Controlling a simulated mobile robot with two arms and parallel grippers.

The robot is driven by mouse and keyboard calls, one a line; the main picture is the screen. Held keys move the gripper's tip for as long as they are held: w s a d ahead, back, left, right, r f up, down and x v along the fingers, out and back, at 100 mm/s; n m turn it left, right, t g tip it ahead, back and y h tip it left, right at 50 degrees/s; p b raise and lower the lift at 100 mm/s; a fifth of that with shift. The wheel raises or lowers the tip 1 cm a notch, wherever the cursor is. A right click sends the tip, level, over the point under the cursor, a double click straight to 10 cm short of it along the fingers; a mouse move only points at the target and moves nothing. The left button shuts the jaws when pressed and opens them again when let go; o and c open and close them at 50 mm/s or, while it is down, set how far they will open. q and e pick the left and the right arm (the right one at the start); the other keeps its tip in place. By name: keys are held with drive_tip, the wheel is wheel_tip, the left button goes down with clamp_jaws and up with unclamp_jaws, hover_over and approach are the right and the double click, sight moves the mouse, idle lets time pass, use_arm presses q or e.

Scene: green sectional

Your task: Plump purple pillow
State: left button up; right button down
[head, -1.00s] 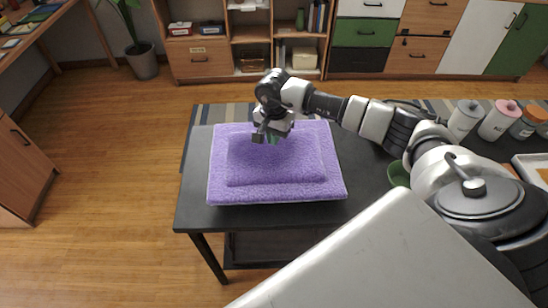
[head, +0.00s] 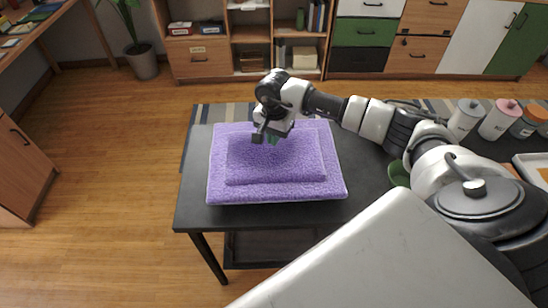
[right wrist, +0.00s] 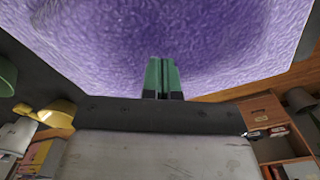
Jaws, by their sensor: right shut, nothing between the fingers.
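The purple pillow (head: 276,165) lies flat on the black table (head: 195,215) in the head view, a broad textured slab with a raised middle. It fills the upper part of the right wrist view (right wrist: 200,45). My right gripper (head: 265,139) is over the pillow's far part, left of its middle, and points down. In the right wrist view its green fingertips (right wrist: 162,75) are pressed together with nothing between them, against the purple surface. I cannot tell whether they touch it. My left gripper is not in view.
A green bowl (head: 398,173), partly hidden by my arm, is on the table's right side. Several canisters, such as the pink-topped one (head: 499,119), and a tray (head: 530,163) stand further right. Open floor (head: 110,190) lies left of the table. Cabinets (head: 203,62) line the back.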

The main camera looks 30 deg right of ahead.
drive_tip(key=shift+f+b, duration=0.95)
drive_tip(key=shift+f, duration=0.15)
drive_tip(key=shift+r, duration=0.1)
drive_tip(key=shift+s+f, duration=0.2)
drive_tip(key=shift+f, duration=0.05)
idle(0.5)
drive_tip(key=shift+r, duration=0.1)
drive_tip(key=shift+w+r, duration=0.15)
drive_tip(key=shift+r, duration=0.4)
drive_tip(key=shift+r+p, duration=0.5)
drive_tip(key=shift+r, duration=0.15)
drive_tip(key=shift+f, duration=0.2)
